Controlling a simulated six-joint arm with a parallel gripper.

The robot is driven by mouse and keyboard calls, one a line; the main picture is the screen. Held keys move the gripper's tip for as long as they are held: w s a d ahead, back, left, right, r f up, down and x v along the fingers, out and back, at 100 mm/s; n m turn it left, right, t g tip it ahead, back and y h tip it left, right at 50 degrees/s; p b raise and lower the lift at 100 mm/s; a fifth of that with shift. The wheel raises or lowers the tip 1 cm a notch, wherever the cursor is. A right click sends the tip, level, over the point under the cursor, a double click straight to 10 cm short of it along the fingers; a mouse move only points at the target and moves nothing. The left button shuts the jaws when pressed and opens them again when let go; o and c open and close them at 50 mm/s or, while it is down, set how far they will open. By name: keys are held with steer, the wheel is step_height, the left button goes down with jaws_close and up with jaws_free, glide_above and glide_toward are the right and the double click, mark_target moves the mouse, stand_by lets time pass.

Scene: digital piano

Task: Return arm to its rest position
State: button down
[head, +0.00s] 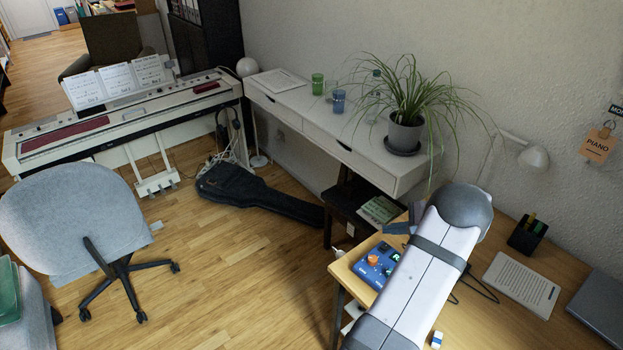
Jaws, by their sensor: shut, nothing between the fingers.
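My arm rises from the bottom of the head view over the wooden desk. Its white link ends in a dark grey rounded joint near the wall. Dark grey parts that look like my gripper (399,228) show just left of this joint, behind the link and above the far part of a blue box with knobs (377,265). The rest of the gripper is hidden by my arm. It appears shut, and nothing shows in it.
The desk (475,320) holds a printed sheet (521,284), a pen holder (527,235), a lamp (533,157) and a laptop. A white shelf (300,100) bears a potted plant (404,130) and cups. The piano (120,118), chair (75,215) and black bag (255,195) stand apart.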

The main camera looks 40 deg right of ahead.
steer(key=w+a+r+n+g+y, duration=0.15)
steer(key=a+n, duration=0.25)
steer(key=a, duration=0.6)
steer(key=w+a+r+n+g+y, duration=0.1)
steer(key=w+a+r+n+g, duration=0.15)
steer(key=a, duration=0.65)
steer(key=w+a+r+n+g+y, duration=0.1)
steer(key=w+a+n+g, duration=0.2)
steer(key=a, duration=0.7)
steer(key=s+a+r+n+g+h, duration=0.1)
steer(key=s+a+n+h, duration=0.1)
steer(key=s+a+n, duration=0.4)
steer(key=s+a+r+n+g+h, duration=0.1)
steer(key=s+a+n, duration=0.6)
steer(key=a, duration=0.4)
steer(key=shift+s+a+r+n+h, duration=0.3)
steer(key=shift+a+r+n+h, duration=0.05)
steer(key=shift+n, duration=0.3)
step_height(320, 180, down, 48)
steer(key=b, duration=4.8)
steer(key=shift+f, duration=0.15)
